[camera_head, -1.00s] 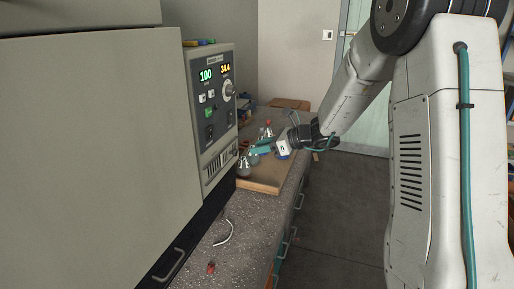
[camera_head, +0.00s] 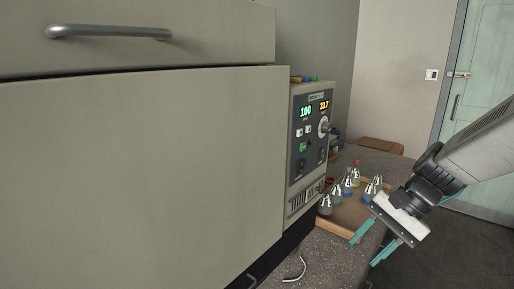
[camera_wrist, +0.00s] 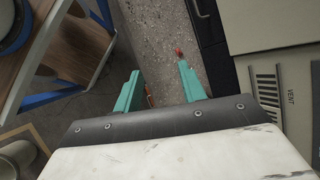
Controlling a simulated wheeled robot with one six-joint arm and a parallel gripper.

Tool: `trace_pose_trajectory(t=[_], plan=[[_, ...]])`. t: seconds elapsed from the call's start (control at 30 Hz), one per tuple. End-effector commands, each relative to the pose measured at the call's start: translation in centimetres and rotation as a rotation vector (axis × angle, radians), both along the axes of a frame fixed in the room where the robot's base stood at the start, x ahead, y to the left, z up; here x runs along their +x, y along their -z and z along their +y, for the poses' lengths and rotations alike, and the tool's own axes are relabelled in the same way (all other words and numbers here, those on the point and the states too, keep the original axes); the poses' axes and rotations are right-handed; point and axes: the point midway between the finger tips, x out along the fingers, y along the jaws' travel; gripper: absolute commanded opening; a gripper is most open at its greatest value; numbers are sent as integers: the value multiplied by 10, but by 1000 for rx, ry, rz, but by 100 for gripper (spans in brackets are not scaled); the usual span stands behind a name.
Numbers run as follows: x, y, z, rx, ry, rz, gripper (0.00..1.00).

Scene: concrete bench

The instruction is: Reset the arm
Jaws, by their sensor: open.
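My gripper (camera_head: 377,246) is at the right in the head view, held out past the bench's front edge with its teal fingers pointing down and left. The fingers are apart, with nothing between them. In the wrist view the open fingers (camera_wrist: 160,92) point toward the bench edge and the floor. My arm reaches in from the right side of the head view.
Several flasks (camera_head: 349,184) stand on a wooden board (camera_head: 343,228) on the speckled bench (camera_head: 318,262). A control panel (camera_head: 311,146) with lit readouts and a large beige cabinet (camera_head: 140,180) fill the left. A small red object (camera_wrist: 179,53) lies on the bench. A blue-framed shelf (camera_wrist: 55,45) stands at left in the wrist view.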

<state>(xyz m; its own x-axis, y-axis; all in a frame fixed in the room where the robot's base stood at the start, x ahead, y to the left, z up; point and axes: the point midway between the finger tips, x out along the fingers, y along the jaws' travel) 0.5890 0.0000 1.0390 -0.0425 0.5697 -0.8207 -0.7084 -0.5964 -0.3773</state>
Motion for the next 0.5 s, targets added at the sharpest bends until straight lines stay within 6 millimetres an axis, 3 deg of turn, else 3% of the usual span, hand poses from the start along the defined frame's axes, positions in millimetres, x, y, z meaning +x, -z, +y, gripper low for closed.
trace_pose_trajectory(t=[0.03,0.2,0.4,0.5], plan=[[-21,-7,0,-56,-93,-34,41],[-83,-20,-14,-252,-383,-121,41],[-137,-35,-34,-466,-628,-216,41],[-154,-42,-40,-546,-688,-263,41]])
